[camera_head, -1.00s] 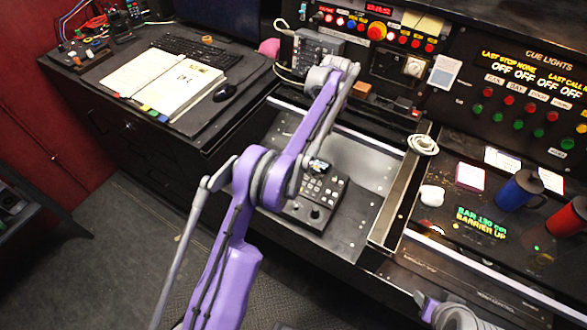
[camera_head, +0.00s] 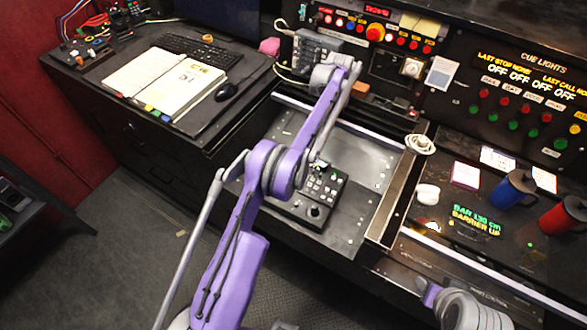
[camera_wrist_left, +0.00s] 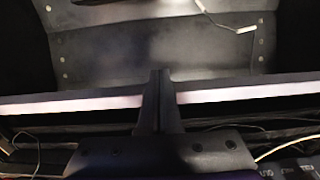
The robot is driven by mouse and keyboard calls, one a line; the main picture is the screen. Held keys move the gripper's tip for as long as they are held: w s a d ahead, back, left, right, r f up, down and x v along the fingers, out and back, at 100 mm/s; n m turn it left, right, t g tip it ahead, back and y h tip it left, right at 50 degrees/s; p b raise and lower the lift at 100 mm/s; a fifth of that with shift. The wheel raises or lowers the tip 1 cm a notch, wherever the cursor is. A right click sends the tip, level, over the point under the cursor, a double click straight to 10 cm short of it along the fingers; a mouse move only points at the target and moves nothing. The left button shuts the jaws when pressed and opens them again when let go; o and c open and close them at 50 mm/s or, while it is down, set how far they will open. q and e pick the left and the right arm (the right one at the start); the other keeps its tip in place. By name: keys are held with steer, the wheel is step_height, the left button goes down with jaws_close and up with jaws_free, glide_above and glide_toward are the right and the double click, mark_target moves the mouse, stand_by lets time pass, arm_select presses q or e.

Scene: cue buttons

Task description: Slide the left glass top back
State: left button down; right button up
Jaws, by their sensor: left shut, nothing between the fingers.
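The left bay of the desk (camera_head: 367,222) lies open to view in the middle of the head view, with a black button box (camera_head: 318,192) inside it. A pale rail (camera_head: 372,138) runs along the bay's back edge; clear glass itself is hard to make out. My left arm reaches across the bay to its back, and its gripper is hidden there behind the wrist. In the left wrist view my left gripper (camera_wrist_left: 158,78) is shut and empty, its fingers crossing the pale rail (camera_wrist_left: 75,104). I cannot tell whether they touch it.
The right bay carries a blue mug (camera_head: 512,188), a red mug (camera_head: 563,216), a white roll (camera_head: 428,194) and a pink note pad (camera_head: 466,174). A cable coil (camera_head: 421,144) sits on the divider. An open book (camera_head: 165,82) lies on the left desk.

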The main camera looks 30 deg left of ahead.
arm_select(q)
steer(key=shift+w+d+r+p, duration=0.15)
steer(key=shift+w+p, duration=0.25)
steer(key=shift+w, duration=0.2)
steer(key=shift+w+a+r+p, duration=0.1)
steer(key=shift+w+p, duration=0.3)
steer(key=shift+w, duration=0.15)
steer(key=shift+s+f+b, duration=0.25)
steer(key=shift+f+b, duration=0.05)
steer(key=shift+f, duration=0.1)
step_height(320, 180, up, 9)
steer(key=s+p, duration=0.1)
steer(key=s, duration=0.1)
steer(key=shift+r, duration=0.15)
arm_select(e)
steer(key=w+r, duration=0.1)
steer(key=r, duration=0.1)
steer(key=w+r, duration=0.1)
steer(key=r, duration=0.1)
steer(key=shift+w, duration=0.1)
arm_select(q)
steer(key=shift+s, duration=0.2)
steer(key=shift+r, duration=0.15)
